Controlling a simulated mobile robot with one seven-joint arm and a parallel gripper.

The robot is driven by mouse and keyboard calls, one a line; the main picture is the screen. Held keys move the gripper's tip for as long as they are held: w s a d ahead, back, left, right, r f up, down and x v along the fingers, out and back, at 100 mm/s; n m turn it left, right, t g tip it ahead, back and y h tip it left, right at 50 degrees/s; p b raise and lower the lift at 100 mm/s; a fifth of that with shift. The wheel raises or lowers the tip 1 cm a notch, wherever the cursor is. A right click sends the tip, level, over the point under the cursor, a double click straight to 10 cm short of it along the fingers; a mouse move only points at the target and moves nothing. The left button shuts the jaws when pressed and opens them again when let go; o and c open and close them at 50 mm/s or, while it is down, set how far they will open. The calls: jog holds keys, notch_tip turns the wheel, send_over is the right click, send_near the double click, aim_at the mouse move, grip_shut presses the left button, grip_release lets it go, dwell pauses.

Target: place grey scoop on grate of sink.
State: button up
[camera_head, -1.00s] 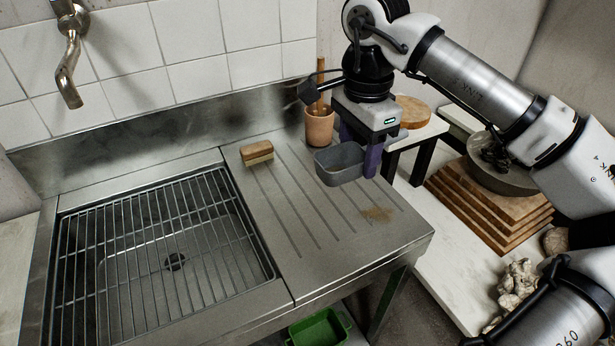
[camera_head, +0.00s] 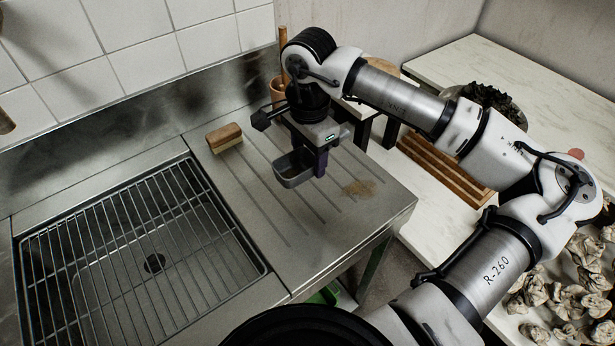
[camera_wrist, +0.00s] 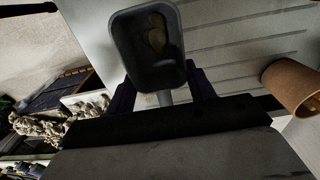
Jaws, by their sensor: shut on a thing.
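The grey scoop (camera_head: 292,169) is a small open tub held above the ribbed drainboard, right of the sink. My gripper (camera_head: 321,165) is shut on the scoop at its right side in the head view. In the wrist view the scoop (camera_wrist: 150,50) shows its open top and a short handle between my fingers (camera_wrist: 166,97); something brownish shows inside it, too dark to name. The sink's grate (camera_head: 110,240) is a wire rack over the basin at the left, with a dark drain below. The grate is empty and apart from the scoop.
A wooden brush (camera_head: 224,137) lies on the drainboard between grate and scoop. A terracotta pot (camera_head: 278,88) stands behind my gripper and also shows in the wrist view (camera_wrist: 291,84). A brown stain (camera_head: 359,188) marks the drainboard.

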aim_at(309, 195)
notch_tip(309, 195, down, 8)
jog(key=shift+f+p, duration=0.15)
jog(key=shift+p, duration=0.65)
jog(key=shift+f, duration=0.3)
jog(key=shift+f+b, duration=0.2)
jog(key=shift+b, duration=0.15)
jog(key=o, duration=1)
jog(key=shift+r, duration=0.1)
jog(key=shift+c, duration=0.2)
